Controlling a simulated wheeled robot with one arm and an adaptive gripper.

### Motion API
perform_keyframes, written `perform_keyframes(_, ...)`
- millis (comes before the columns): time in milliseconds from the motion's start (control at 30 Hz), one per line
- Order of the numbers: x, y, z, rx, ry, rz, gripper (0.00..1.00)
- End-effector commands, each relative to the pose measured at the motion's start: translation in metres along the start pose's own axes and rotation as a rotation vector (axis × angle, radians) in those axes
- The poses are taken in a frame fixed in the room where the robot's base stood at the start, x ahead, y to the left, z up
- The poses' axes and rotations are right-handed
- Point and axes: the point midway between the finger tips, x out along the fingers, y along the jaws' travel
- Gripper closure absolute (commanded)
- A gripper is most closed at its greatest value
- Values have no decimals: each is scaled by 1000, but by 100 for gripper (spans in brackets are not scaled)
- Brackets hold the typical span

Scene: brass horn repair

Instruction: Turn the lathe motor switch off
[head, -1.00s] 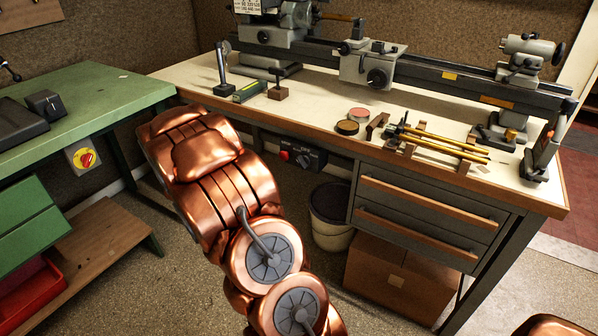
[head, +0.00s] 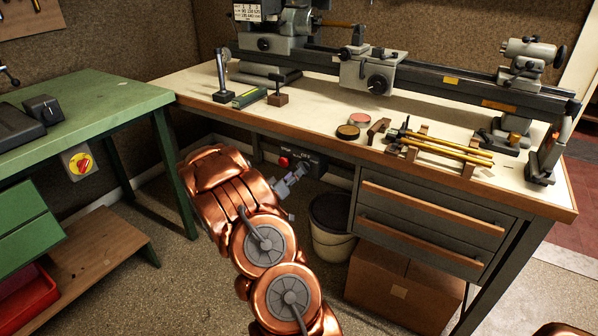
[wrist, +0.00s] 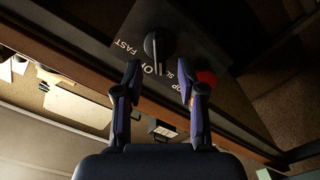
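The lathe motor switch is a black rotary knob (wrist: 156,45) on a dark box (head: 310,165) under the bench's front edge. In the wrist view the lettering appears upside down: "FAST" and parts of other labels show, some hidden by my fingers. The knob's white mark points down in that picture; I cannot tell which label it matches. A red button (wrist: 207,77) sits beside it, also seen in the head view (head: 283,162). My gripper (wrist: 160,76) is open, its fingertips just short of the knob with nothing between them. In the head view my gripper (head: 291,184) is in front of the box.
The wooden bench edge (head: 330,148) runs above the switch box. A lidded bucket (head: 331,240) and a drawer unit (head: 425,215) stand to the right. The lathe (head: 400,75) is on the bench top. A green bench (head: 90,115) with a red-and-yellow switch (head: 79,162) is at left.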

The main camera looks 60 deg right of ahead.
Motion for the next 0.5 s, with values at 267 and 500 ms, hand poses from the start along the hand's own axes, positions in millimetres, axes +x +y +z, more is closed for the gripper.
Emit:
perform_keyframes(267, 29, 1, 0, 0, -1, 1, 60)
perform_keyframes(500, 38, 0, -1, 1, 1, -2, 60)
